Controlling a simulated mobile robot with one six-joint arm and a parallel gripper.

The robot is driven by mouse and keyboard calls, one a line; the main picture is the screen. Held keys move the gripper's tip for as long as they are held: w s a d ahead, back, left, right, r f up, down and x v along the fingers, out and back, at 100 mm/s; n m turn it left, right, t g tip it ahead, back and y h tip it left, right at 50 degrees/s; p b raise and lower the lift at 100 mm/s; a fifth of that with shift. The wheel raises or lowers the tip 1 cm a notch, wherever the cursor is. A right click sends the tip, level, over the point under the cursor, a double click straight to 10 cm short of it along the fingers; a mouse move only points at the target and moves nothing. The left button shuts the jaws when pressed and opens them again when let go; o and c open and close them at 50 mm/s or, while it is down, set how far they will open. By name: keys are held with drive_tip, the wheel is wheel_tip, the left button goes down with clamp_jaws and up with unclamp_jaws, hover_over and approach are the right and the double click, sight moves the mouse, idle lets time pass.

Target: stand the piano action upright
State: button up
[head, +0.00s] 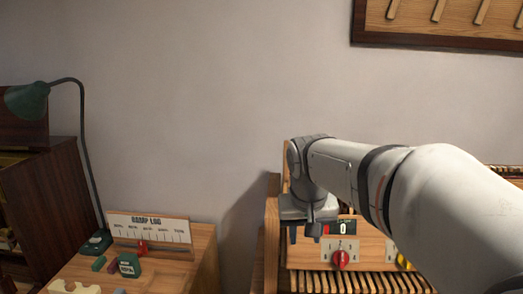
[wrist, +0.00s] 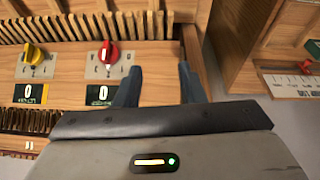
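A wooden piano action frame (head: 310,253) stands against the wall at the lower right of the head view, partly hidden by my arm. It carries a row of pale wooden slats (head: 345,283), a red knob (head: 340,259), a yellow knob (head: 403,262) and a small display reading 0 (head: 341,228). The wrist view shows the frame (wrist: 150,91) with the slats (wrist: 85,25), both knobs and two displays. I cannot tell whether the whole frame or only the slatted part is the action. My gripper (wrist: 160,76) is open and empty, its fingers over the frame's side edge.
A wooden bench (head: 190,270) at the lower left holds a ramp log board (head: 148,231) and several small green and red items. A green lamp (head: 28,100) stands behind it, beside a dark cabinet (head: 45,200). A framed rack (head: 440,20) hangs above. The wall between is bare.

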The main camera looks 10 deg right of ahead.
sight(286, 154)
drive_tip(key=w+r+m+p, duration=0.1)
drive_tip(key=w+r, duration=0.4)
drive_tip(key=w, duration=0.1)
drive_tip(key=w+a+r+h+p, duration=0.1)
drive_tip(key=w+r+p, duration=0.1)
drive_tip(key=w+r, duration=0.3)
drive_tip(key=w+r+m+p, duration=0.1)
drive_tip(key=w+r+p, duration=0.1)
drive_tip(key=w+r, duration=0.3)
drive_tip(key=shift+w+a+m+t+h, duration=0.3)
drive_tip(key=shift+w+a+t, duration=0.1)
drive_tip(key=shift+w, duration=0.55)
drive_tip(key=p+x, duration=0.1)
drive_tip(key=x, duration=0.6)
drive_tip(key=shift+d+f, duration=0.1)
drive_tip(key=shift+f, duration=0.15)
drive_tip(key=shift+c, duration=0.6)
clamp_jaws()
